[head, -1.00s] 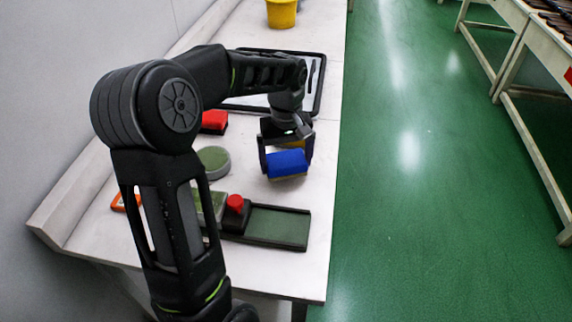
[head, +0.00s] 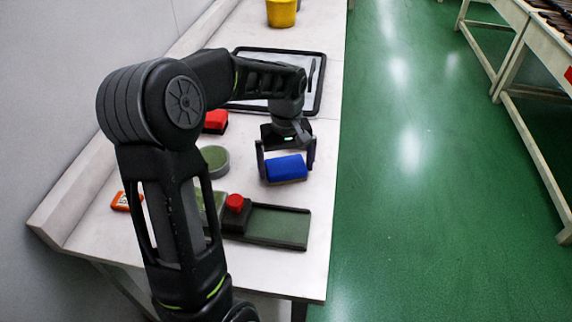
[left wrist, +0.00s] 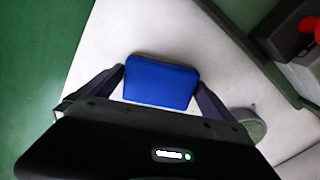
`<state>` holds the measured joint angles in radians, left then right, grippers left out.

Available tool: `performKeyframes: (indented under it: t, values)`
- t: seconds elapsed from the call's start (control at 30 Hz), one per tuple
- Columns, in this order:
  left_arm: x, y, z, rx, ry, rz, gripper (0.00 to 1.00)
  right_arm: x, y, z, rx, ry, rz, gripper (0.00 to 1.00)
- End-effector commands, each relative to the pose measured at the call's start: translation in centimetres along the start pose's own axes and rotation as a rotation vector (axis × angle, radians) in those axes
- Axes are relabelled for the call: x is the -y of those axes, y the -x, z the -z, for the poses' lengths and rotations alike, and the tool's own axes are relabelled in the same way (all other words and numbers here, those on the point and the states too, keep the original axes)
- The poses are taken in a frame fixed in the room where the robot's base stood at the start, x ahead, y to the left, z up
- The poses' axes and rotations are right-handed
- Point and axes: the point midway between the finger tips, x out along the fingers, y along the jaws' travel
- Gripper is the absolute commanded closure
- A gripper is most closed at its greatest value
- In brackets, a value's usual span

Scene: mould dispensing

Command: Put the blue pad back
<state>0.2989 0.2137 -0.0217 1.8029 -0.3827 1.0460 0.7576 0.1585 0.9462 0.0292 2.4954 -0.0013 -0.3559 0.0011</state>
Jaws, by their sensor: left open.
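The blue pad (head: 286,168) lies on the white table, with a thin yellowish edge along its lower side. My left gripper (head: 286,172) is open above the pad, with one finger on each side of it. In the left wrist view the blue pad (left wrist: 160,82) sits between the two spread fingertips (left wrist: 160,85). A gap seems to show at each side, but I cannot tell whether a finger touches the pad. My right gripper is not in view.
A green tray with a red knob (head: 275,225) stands nearer on the table. A round green dish (head: 214,158), a red block (head: 215,121) and an orange item (head: 120,201) lie to the left. A black-rimmed tray (head: 318,90) and yellow bucket (head: 281,12) are farther back.

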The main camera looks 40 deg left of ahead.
Motion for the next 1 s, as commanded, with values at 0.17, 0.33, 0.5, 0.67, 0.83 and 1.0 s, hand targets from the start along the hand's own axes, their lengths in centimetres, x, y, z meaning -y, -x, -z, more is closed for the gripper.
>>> performKeyframes:
  t: [0.17,0.33,0.5,0.67,0.83,1.0]
  values:
    - [0.0,1.9,0.1,-0.003,0.000,-0.001,0.00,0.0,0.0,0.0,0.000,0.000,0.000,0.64]
    - [-0.1,5.2,0.1,-0.005,0.000,-0.003,0.00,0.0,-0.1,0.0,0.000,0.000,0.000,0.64]
    - [-0.1,8.8,0.1,-0.004,0.000,-0.003,0.00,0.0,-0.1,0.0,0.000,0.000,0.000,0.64]
    - [-0.1,11.2,0.1,-0.003,0.000,-0.002,0.00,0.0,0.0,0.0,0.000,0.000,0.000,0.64]
    - [0.0,12.1,0.0,-0.001,0.000,-0.001,0.00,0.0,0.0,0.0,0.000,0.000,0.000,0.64]
    - [0.0,12.2,0.0,-0.001,0.000,-0.001,0.00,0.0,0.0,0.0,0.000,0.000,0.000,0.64]
